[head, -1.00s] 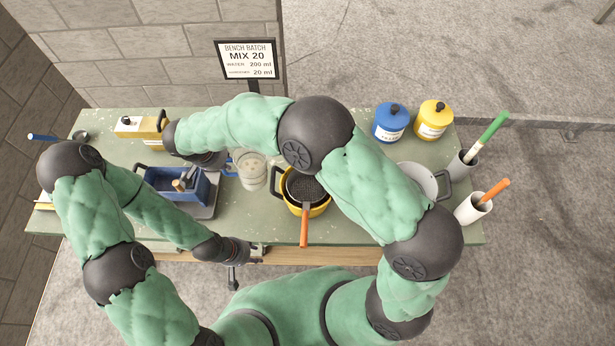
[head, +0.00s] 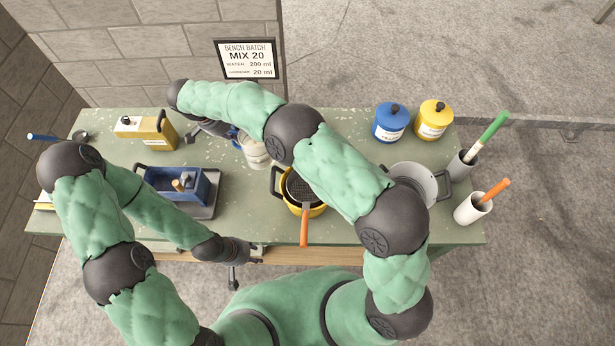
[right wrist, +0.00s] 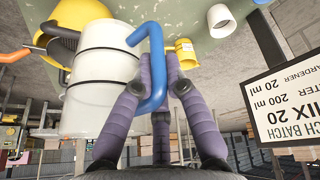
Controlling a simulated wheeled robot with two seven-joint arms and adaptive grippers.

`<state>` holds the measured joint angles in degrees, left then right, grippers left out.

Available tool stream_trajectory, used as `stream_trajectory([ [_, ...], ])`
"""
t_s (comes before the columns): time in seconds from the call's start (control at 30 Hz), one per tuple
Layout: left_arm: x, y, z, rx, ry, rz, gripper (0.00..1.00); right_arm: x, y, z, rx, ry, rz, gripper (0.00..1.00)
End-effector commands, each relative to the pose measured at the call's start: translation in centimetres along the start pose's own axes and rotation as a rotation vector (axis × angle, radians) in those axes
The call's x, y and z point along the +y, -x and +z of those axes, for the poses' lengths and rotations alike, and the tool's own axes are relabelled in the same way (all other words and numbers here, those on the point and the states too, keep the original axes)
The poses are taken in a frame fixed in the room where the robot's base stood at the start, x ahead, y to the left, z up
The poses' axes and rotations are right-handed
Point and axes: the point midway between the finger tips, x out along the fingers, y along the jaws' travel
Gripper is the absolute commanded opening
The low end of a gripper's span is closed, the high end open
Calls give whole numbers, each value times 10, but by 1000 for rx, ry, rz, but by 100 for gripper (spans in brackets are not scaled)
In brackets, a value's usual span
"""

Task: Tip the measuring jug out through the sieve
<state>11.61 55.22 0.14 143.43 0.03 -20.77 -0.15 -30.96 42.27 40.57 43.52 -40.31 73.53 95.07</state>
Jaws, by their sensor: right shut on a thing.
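The measuring jug (head: 256,152) is whitish with a blue handle, and my right arm partly covers it in the head view. My right gripper (head: 222,130) is shut on its blue handle. In the right wrist view the purple fingers (right wrist: 165,88) close around the handle beside the pale jug (right wrist: 98,85). The dark sieve (head: 298,187) with an orange handle rests on the yellow pot (head: 317,211), right of and nearer than the jug. My left gripper (head: 246,256) is low at the bench's front edge, away from the jug; its fingers are too small to judge.
A blue box (head: 203,187) on a grey tray stands left. A yellow container (head: 155,138) is behind it. A sign (head: 247,59) rises behind. Bare bench lies front right.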

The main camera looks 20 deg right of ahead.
Motion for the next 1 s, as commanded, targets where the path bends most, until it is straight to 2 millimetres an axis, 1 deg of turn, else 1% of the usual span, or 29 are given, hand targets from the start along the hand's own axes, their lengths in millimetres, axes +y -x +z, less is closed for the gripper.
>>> stream_trajectory([
  [0.17, -1, -2, 0, 0, 0, 0, 40, 2, 2, -1, 0, -2, -12, 0],
  [0.37, -4, -11, 0, 0, 0, 0, 40, 7, 3, -4, -13, -21, -71, 0],
  [0.57, -9, -26, -1, 0, 0, 0, 40, 15, 5, -6, -33, -52, -161, 0],
  [0.9, -16, -44, -2, 0, 0, 0, 40, 34, 25, -18, -69, -104, -318, 0],
  [1.0, -20, -54, -2, 0, 0, 0, 40, 40, 24, -19, -80, -120, -363, 0],
])
